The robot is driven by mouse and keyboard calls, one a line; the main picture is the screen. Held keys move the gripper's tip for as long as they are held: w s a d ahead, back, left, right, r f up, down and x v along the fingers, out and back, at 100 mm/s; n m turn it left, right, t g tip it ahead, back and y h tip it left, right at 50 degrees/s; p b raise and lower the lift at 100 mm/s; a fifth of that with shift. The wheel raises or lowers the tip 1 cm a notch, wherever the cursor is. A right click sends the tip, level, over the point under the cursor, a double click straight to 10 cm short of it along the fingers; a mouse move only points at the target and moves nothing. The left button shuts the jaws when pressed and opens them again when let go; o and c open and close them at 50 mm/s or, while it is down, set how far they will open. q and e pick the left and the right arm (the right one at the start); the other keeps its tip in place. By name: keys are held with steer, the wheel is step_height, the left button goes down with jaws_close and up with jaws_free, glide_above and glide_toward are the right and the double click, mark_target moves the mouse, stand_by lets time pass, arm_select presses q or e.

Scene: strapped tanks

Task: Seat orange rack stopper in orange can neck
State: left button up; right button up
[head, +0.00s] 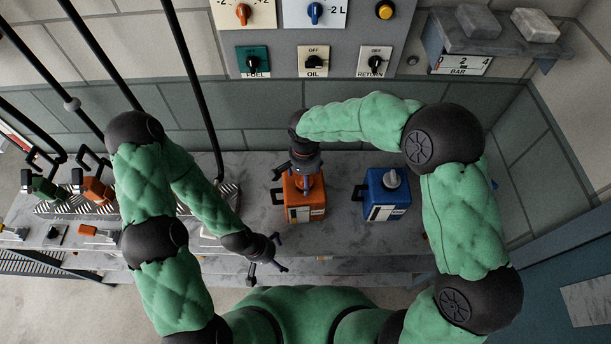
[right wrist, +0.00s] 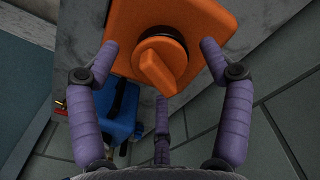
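The orange can (head: 304,212) stands upright on the grey bench, with its handle to the left. In the right wrist view its top (right wrist: 207,18) shows an orange stopper (right wrist: 158,67) with a ridged grip at the dark ring of the neck. I cannot tell how deep it sits. My right gripper (head: 305,172) is over the can, pointing down. In the right wrist view its purple fingers (right wrist: 161,60) are spread around the stopper, with visible gaps. My left gripper (head: 280,254) is open and empty near the bench's front edge, left of and in front of the can.
A blue can (head: 386,204) with a grey cap stands right of the orange can. Green (head: 45,189) and orange (head: 93,190) nozzles stand at the left, behind small tagged pieces, one of them orange (head: 87,230). A wall panel (head: 300,30) with knobs is behind.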

arm_select(q)
steer(key=shift+a+f, duration=0.1)
steer(key=shift+f, duration=0.05)
steer(key=shift+w, duration=0.1)
arm_select(e)
steer(key=shift+s+d+r, duration=0.1)
steer(key=shift+d+r, duration=0.05)
steer(key=shift+r, duration=3.85)
steer(key=o, duration=0.4)
arm_select(q)
steer(key=shift+c, duration=0.2)
step_height(320, 180, up, 6)
steer(key=p, duration=0.6)
steer(key=shift+r, duration=0.2)
arm_select(e)
step_height(320, 180, up, 9)
